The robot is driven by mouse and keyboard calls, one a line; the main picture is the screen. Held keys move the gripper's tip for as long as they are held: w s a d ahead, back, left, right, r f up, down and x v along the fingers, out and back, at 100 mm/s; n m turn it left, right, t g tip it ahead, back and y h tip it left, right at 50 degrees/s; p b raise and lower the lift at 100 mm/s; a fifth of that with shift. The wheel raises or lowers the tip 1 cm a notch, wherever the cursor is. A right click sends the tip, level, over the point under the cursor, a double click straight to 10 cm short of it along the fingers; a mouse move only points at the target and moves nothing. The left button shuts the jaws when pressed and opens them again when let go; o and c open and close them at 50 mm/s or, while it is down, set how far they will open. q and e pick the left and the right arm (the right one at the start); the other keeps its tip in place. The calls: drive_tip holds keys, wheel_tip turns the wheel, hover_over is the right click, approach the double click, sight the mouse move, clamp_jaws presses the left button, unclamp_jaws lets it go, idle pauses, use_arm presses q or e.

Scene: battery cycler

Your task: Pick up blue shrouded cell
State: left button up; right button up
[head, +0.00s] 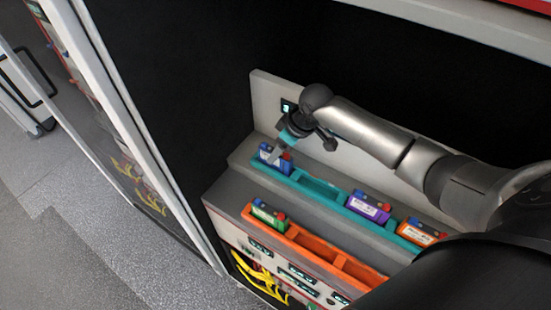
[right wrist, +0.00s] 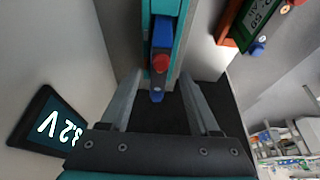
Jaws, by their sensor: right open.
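The blue shrouded cell (head: 277,161) sits at the left end of the teal rack (head: 318,187) in the head view, with red and blue terminals on top. My right gripper (head: 275,155) is right at this cell, coming down from above. In the right wrist view the blue cell (right wrist: 162,35) shows its red terminal and blue terminal end on. My right gripper (right wrist: 160,80) is open there, with a finger on either side of the cell's near end and visible gaps between. I cannot tell how deep the fingertips reach. My left gripper is out of view.
A purple cell (head: 367,206) and an orange cell (head: 420,231) stand further right in the teal rack. A green cell (head: 268,214) stands in the orange rack (head: 310,242) in front. A display (right wrist: 48,125) reading 3.2 V is on the back panel. Dark walls enclose the bay.

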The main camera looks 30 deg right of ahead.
drive_tip(key=shift+x, duration=1.65)
drive_tip(key=shift+w, duration=0.1)
clamp_jaws()
drive_tip(key=shift+r, duration=0.1)
